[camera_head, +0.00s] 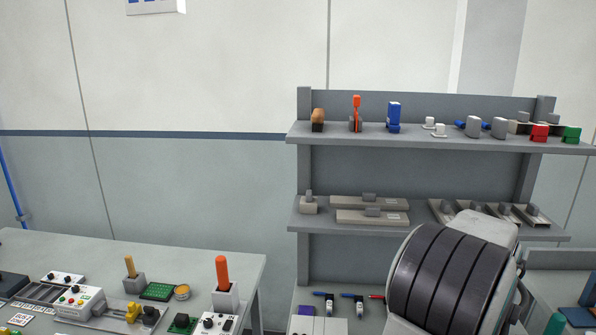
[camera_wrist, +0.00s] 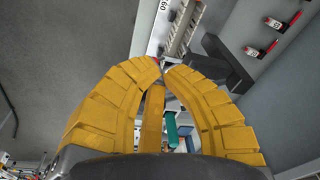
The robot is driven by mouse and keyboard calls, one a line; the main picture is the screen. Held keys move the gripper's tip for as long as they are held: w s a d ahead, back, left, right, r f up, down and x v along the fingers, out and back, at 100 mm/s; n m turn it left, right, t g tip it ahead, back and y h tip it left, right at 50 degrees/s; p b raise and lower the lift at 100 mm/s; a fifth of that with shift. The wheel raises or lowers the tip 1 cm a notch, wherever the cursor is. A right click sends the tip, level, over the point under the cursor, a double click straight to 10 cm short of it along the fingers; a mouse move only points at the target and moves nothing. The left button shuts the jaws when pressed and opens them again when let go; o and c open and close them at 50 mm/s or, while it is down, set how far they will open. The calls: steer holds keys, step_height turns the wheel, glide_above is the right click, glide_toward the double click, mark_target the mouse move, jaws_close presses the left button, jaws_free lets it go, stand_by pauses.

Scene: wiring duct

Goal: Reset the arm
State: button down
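My gripper (camera_wrist: 162,67) shows in the wrist view as two yellow ribbed fingers. They bow outward and come together at the tips, with only a sliver between them. I see nothing pinched at the tips. An orange bar (camera_wrist: 152,118) and a teal piece (camera_wrist: 171,130) show through the space between the fingers; I cannot tell how far behind they are. In the head view the gripper does not show. A large dark banded rounded part at the lower right, probably my arm, covers part of the shelving.
A grey shelf unit (camera_head: 440,139) holds small tools and parts on several levels. A grey bench (camera_head: 200,255) at the lower left carries an orange-handled tool (camera_head: 222,272) in a holder and a green board (camera_head: 157,291). Wall and floor between bench and shelf look clear.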

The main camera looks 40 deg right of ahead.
steer(key=w+a+n+t+b, duration=0.1)
steer(key=w+a+n, duration=0.4)
steer(key=a, duration=0.8)
steer(key=w+a+r+n+t+y+b, duration=0.1)
steer(key=w+a+n+t, duration=0.1)
steer(key=w+a+n, duration=0.4)
steer(key=w+a+n+t+b, duration=0.1)
steer(key=w+a+n, duration=0.4)
steer(key=a, duration=1.6)
steer(key=shift+w+r+n+t+y, duration=0.3)
steer(key=shift+r+n+t+y, duration=0.1)
steer(key=shift+n, duration=2.4)
